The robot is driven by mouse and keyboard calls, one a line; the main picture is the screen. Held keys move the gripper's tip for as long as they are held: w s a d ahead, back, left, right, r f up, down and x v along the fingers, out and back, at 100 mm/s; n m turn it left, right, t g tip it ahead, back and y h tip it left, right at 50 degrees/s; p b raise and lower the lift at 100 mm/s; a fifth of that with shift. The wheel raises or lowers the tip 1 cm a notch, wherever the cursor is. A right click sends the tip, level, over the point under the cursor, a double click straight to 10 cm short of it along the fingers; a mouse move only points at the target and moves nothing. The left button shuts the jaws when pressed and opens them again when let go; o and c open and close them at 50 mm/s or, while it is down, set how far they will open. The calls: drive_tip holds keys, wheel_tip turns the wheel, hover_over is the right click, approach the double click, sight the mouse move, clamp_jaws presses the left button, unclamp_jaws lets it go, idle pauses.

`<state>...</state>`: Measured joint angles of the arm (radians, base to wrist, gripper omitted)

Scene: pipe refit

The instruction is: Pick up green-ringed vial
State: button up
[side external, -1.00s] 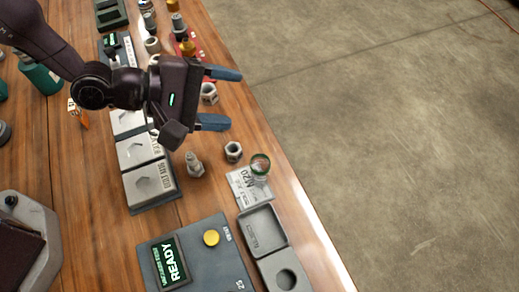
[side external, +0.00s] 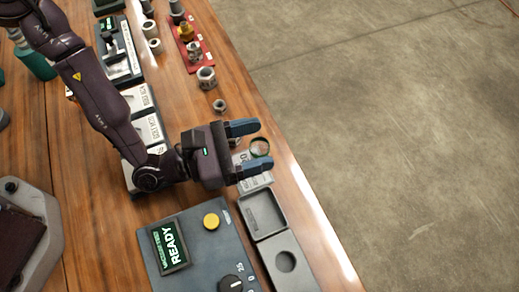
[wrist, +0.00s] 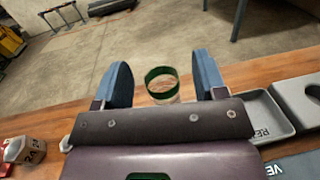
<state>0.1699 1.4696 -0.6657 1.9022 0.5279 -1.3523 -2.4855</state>
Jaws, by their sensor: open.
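The green-ringed vial (side external: 259,147) is a small clear cup with a dark green band at its rim. It stands upright near the table's right edge, by a grey label plate (side external: 257,181). My gripper (side external: 252,147) is open, with its two blue fingers on either side of the vial in the side view. In the wrist view the vial (wrist: 161,86) shows between the open fingers of my gripper (wrist: 163,82), with gaps on both sides. I cannot tell how high the fingertips are relative to the vial.
A grey tray (side external: 282,218) with a rectangular pocket and a round-holed block (side external: 305,268) lie just below the gripper. A console (side external: 172,245) reading READY stands lower left. A hex nut (side external: 219,106) sits above. The table edge is close on the right.

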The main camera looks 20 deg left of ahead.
drive_tip(key=shift+f+x, duration=0.15)
drive_tip(key=shift+x, duration=0.6)
drive_tip(key=shift+f+x, duration=0.2)
drive_tip(key=shift+x, duration=0.55)
drive_tip(key=c, duration=1)
drive_tip(key=shift+r, duration=0.1)
